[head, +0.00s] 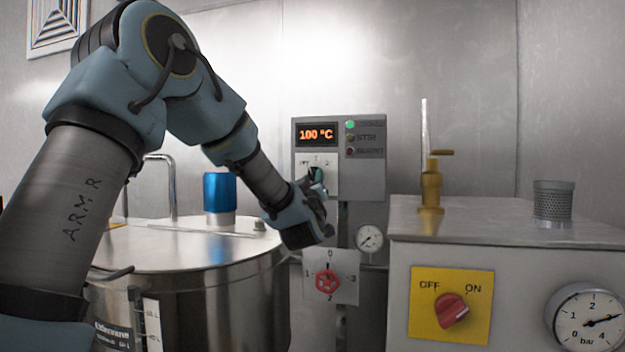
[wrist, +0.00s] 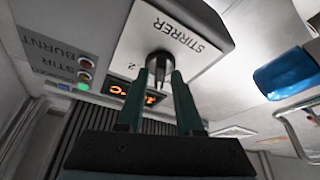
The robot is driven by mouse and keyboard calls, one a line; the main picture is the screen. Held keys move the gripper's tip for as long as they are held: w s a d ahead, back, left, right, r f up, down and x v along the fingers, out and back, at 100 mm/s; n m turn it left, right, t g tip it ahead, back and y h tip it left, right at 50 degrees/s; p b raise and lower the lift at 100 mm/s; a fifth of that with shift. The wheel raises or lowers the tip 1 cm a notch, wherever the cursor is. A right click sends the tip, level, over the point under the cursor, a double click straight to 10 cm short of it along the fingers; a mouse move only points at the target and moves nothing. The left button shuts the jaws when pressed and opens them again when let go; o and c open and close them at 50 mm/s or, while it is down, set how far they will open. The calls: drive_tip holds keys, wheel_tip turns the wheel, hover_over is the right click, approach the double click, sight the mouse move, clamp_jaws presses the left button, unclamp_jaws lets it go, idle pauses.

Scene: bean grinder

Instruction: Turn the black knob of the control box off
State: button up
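The grey control box (head: 366,166) hangs on the back wall. Its orange display (head: 316,134) reads 100 °C. A white panel marked STIRRER is on its face; it also shows in the wrist view (wrist: 170,38). The black knob (wrist: 158,66) sits on this panel. In the head view my gripper (head: 317,184) is up at the panel and mostly covers the knob. In the wrist view the two green fingers of my gripper (wrist: 161,78) are apart, one on each side of the knob. I cannot tell whether they touch it. The knob's exact pointing is unclear.
A red valve knob (head: 327,281) on a white plate and a small gauge (head: 369,239) are below the box. A large steel pot (head: 190,270) stands left. A grey machine (head: 500,235) with a red OFF/ON knob (head: 452,310) stands right. A green light (head: 350,125) is lit.

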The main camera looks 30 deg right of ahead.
clamp_jaws()
idle(0.3)
drive_tip(key=shift+f+n+y+b, duration=0.25)
drive_tip(key=shift+n+y+b, duration=0.15)
drive_tip(key=shift+n+b, duration=0.65)
drive_tip(key=n+y+b, duration=0.2)
drive_tip(key=n, duration=0.1)
drive_tip(key=shift+r+b, duration=0.3)
drive_tip(key=shift+b, duration=0.05)
drive_tip(key=shift+d, duration=0.1)
